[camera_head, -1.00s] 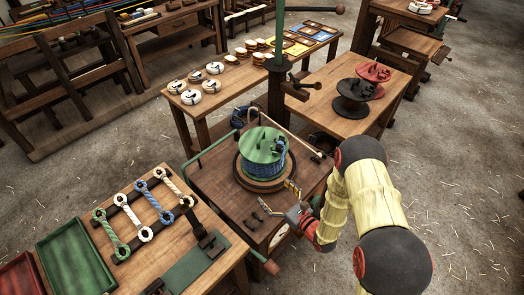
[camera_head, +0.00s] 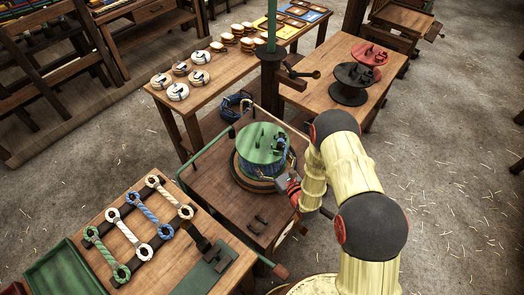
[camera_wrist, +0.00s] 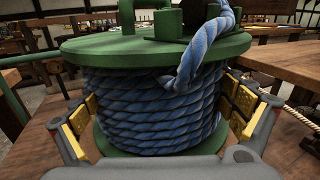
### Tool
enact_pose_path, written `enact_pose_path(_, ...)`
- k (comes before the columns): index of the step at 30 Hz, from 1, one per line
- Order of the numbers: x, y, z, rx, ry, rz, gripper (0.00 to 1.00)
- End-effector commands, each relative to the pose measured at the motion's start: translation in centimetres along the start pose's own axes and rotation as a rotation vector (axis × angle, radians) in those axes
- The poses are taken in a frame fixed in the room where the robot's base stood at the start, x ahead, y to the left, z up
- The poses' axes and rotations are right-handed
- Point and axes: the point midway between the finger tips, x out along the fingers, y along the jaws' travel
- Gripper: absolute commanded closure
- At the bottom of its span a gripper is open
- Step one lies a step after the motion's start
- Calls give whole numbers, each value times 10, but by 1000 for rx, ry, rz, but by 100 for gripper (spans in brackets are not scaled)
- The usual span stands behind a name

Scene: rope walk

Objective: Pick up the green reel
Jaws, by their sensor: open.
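The green reel (camera_head: 262,143) stands upright on a round wooden turntable (camera_head: 248,184) on the middle bench. Blue rope is wound round its core, as the wrist view shows, with the green top flange (camera_wrist: 160,46) above and the lower flange below. My gripper (camera_wrist: 157,115) is open, with one yellow-padded finger on each side of the rope winding, between the two flanges. A rope end rises over the top flange at the right. I cannot tell whether the fingers touch the rope. In the head view my gripper is partly hidden behind the reel and my wrist.
A black reel (camera_head: 350,84) and a red reel (camera_head: 368,54) stand on the right bench. Rope coils (camera_head: 200,57) lie on the back bench. A green post (camera_head: 271,25) rises behind the reel. Rope samples (camera_head: 127,215) lie on the left bench, beside a green tray (camera_head: 66,270).

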Motion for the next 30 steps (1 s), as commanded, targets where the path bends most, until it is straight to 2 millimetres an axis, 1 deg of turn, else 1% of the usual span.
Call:
enact_pose_path(6,31,4,2,-1,-5,1,4)
enact_pose_path(10,45,4,2,-1,-3,2,4)
enact_pose_path(17,46,3,2,0,-2,1,4)
enact_pose_path(30,46,3,2,0,-2,1,29)
